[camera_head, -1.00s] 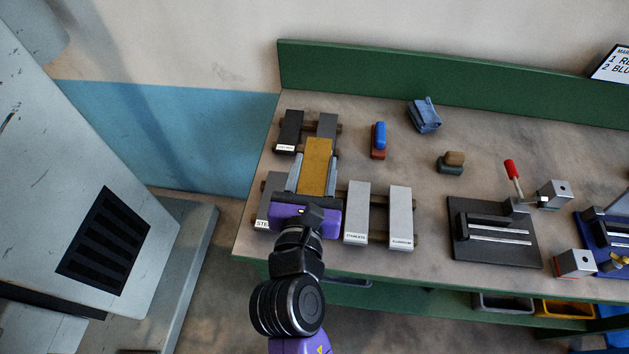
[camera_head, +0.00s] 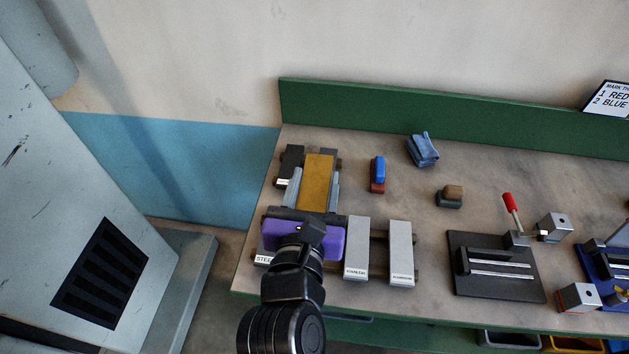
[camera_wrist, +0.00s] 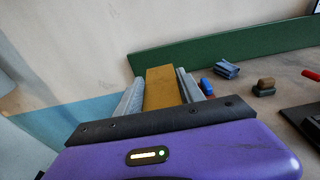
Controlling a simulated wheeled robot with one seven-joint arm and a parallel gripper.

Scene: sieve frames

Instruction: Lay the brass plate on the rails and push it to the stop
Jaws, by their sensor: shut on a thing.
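The brass plate (camera_head: 317,182) is a long yellow bar held between the two grey fingers of my gripper (camera_head: 318,186), at the left end of the bench. It also shows between the fingers in the wrist view (camera_wrist: 161,88). It appears raised above the rack of metal bars behind it. A dark fixture (camera_head: 495,265) with two pale rails and a red-handled lever (camera_head: 511,207) sits to the right on the bench. A blue fixture (camera_head: 606,262) with similar rails is partly cut off at the right edge. I cannot tell which part is the stop.
Two light bars, labelled stainless (camera_head: 356,248) and aluminium (camera_head: 401,252), lie right of my gripper. A blue-and-red block (camera_head: 378,174), a blue cloth (camera_head: 422,150) and a brown-and-green block (camera_head: 451,196) lie farther back. A green board (camera_head: 450,125) edges the bench's rear.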

